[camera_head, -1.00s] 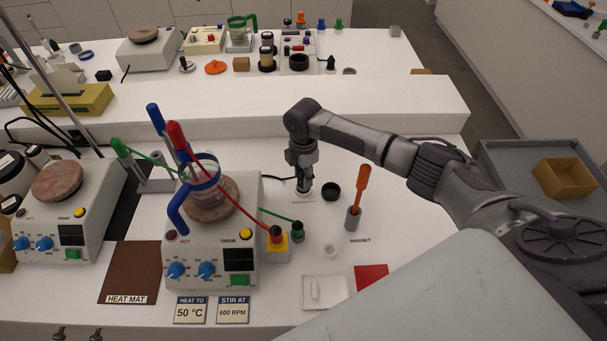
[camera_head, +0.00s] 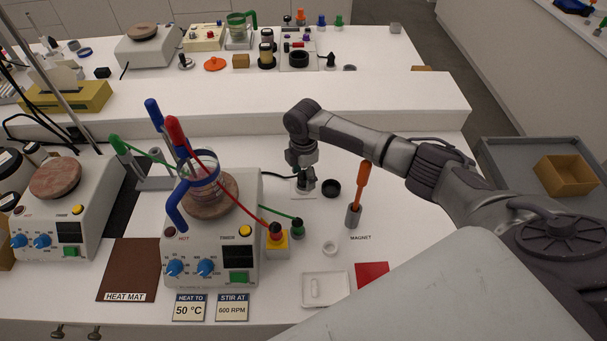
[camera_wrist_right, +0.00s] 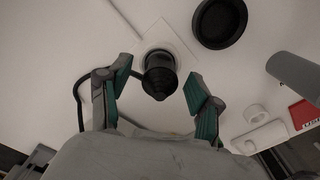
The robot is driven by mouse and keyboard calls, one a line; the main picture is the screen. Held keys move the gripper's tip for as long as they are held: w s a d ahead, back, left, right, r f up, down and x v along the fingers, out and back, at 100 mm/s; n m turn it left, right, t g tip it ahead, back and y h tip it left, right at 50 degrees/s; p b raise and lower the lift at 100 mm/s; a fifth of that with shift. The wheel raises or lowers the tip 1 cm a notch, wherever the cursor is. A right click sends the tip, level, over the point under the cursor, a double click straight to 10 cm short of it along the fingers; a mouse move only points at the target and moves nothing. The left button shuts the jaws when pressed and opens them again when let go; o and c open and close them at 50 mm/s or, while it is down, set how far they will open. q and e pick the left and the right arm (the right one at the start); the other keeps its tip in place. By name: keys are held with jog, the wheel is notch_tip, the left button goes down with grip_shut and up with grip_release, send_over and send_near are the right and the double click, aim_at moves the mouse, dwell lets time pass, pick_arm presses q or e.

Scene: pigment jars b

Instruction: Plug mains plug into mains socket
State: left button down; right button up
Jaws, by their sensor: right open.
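The black mains plug (camera_head: 304,187) stands on the white plate of the mains socket (camera_head: 311,195), right of the front hotplate. The plug (camera_wrist_right: 159,78) and the pale square socket plate (camera_wrist_right: 175,37) also show in the wrist view. The plug looks upright in the socket; how deep it sits is hidden. A dark cable runs from it to the left. My right gripper (camera_head: 302,168) is above the plug, pointing down. In the wrist view its fingers (camera_wrist_right: 155,92) are open, one on each side of the plug, with gaps between. My left gripper is not in view.
A black round dish (camera_head: 332,188) lies close right of the socket. A holder with an orange-handled tool (camera_head: 358,196) stands further right.

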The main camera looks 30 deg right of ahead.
aim_at(303, 173)
notch_tip(303, 173, up, 12)
dwell(0.6)
dwell(0.4)
